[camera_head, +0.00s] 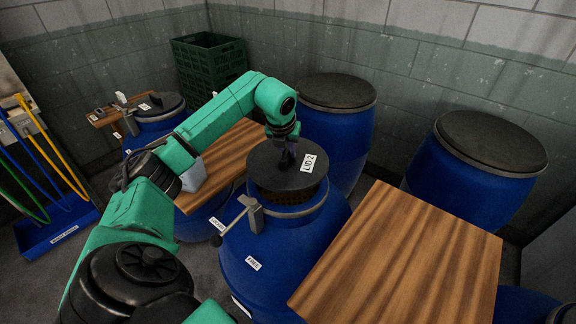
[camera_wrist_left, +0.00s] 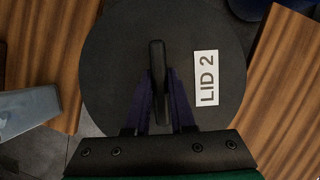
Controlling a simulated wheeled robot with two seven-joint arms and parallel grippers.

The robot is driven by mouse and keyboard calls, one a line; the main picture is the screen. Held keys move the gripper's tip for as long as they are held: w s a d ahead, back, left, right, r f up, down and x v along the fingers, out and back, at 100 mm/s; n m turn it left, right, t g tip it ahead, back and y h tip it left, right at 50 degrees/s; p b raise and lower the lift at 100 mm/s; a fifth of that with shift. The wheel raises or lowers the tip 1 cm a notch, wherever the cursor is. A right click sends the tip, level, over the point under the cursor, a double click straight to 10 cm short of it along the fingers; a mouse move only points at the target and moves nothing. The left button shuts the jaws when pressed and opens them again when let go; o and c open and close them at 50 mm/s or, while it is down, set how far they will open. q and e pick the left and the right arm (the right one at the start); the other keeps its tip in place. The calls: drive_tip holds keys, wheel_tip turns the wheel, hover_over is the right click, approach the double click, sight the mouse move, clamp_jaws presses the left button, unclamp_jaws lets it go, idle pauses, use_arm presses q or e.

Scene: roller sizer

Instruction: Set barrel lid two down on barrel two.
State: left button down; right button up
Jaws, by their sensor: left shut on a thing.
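Barrel lid two (camera_head: 275,172) is a dark round lid with a white "LID 2" label. My left gripper (camera_head: 287,157) is shut on the lid's upright handle and holds it over an open blue barrel (camera_head: 285,245). In the head view the lid looks level and a little above the barrel's mouth, where a dark grid-like inside shows below it. In the left wrist view the lid (camera_wrist_left: 125,75) spreads below the gripper (camera_wrist_left: 160,95), with its handle between the fingers. My right gripper is not in view.
A wooden board (camera_head: 405,255) lies right of the barrel and another (camera_head: 222,165) left behind it. Lidded blue barrels (camera_head: 338,140) and (camera_head: 468,185) stand at the back and right. A smaller lidded blue barrel (camera_head: 155,125) and green crates (camera_head: 209,70) stand at the left back.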

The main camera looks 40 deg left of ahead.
sight(288, 166)
use_arm(q)
wheel_tip(288, 166, down, 6)
drive_tip(key=shift+r+p, duration=0.25)
drive_tip(key=shift+p, duration=0.3)
drive_tip(key=shift+f, duration=0.2)
drive_tip(key=shift+f+b, duration=0.55)
drive_tip(key=shift+b, duration=0.05)
drive_tip(key=c, duration=0.8)
unclamp_jaws()
drive_tip(key=shift+o, duration=0.2)
